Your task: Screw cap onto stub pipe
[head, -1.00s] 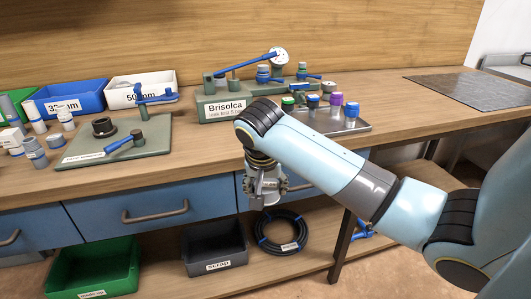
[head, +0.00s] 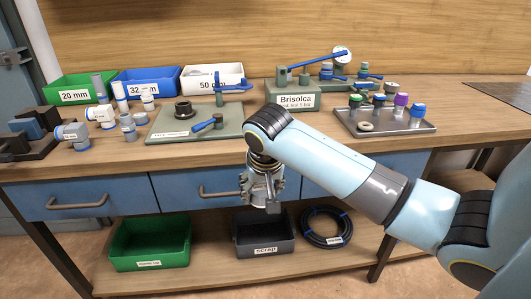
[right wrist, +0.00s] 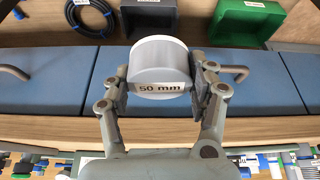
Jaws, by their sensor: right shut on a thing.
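My right gripper (head: 262,200) hangs in front of the bench drawers, below the bench top edge. In the head view, the gripper and arm largely hide the held cap. I cannot tell for sure which fitting is the stub pipe. A black round fitting (head: 183,108) stands on a green plate (head: 226,127) on the bench, to the left of and beyond the gripper. My left gripper is not in view.
Several grey and white fittings (head: 128,125) stand left of the plate. Green, blue and white bins (head: 213,80) line the back. A tray (head: 400,132) with coloured caps stands at right. Below are a green bin (head: 150,250), scrap bin (head: 263,245) and coiled hose (head: 327,238).

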